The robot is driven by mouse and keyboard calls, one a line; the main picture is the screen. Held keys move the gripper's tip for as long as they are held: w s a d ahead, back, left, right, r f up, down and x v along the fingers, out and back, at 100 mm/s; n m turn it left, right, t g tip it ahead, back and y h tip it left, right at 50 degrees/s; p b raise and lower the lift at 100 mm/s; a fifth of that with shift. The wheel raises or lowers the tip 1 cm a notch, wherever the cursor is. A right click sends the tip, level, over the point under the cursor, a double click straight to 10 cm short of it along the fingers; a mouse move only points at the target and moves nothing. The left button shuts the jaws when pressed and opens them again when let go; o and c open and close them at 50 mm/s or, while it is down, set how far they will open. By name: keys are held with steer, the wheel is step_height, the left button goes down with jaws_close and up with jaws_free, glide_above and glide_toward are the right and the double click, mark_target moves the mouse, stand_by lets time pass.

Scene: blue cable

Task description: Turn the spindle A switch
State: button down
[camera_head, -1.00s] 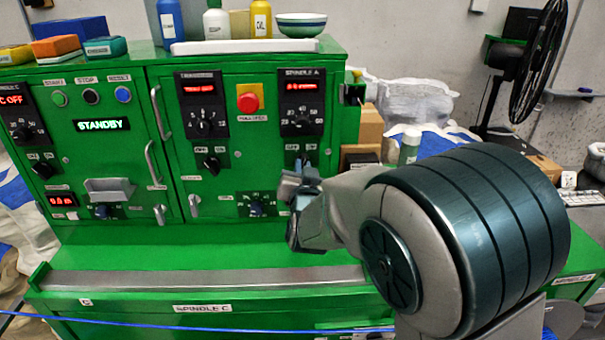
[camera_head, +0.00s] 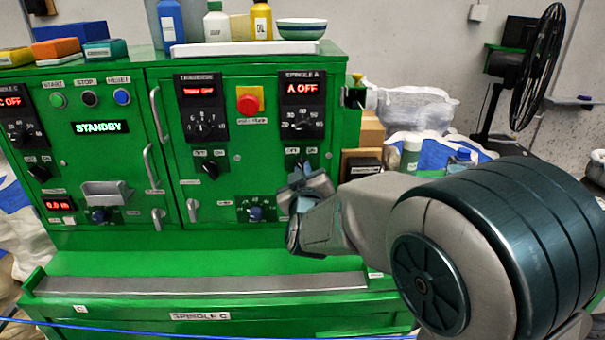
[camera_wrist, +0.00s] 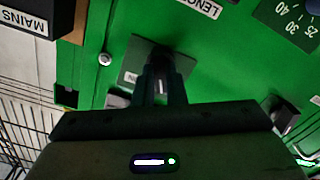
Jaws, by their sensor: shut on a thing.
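The spindle A panel (camera_head: 302,105) is at the upper right of the green machine front, and its red display reads A OFF. The spindle A switch (camera_wrist: 158,58) is below it on a small dark plate; its knob is mostly hidden by my fingers. My gripper (camera_head: 302,178) is at this switch in the head view, angled in from the lower right. In the wrist view my gripper (camera_wrist: 161,80) has its two dark fingers close together on the switch knob. The exact angle of the knob is hard to see.
A similar black switch (camera_head: 211,168) is to the left under another display panel. A red emergency button (camera_head: 249,103) is between the panels. A blue knob (camera_head: 256,213) is close to my gripper's left. Bottles and a bowl (camera_head: 301,28) stand on top of the machine.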

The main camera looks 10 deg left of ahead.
steer(key=shift+n, duration=0.3)
steer(key=c, duration=1.5)
jaws_free()
steer(key=shift+s, duration=0.15)
steer(key=b+v, duration=0.3)
steer(key=v, duration=1)
steer(key=shift+s, duration=0.25)
steer(key=shift+d, duration=0.1)
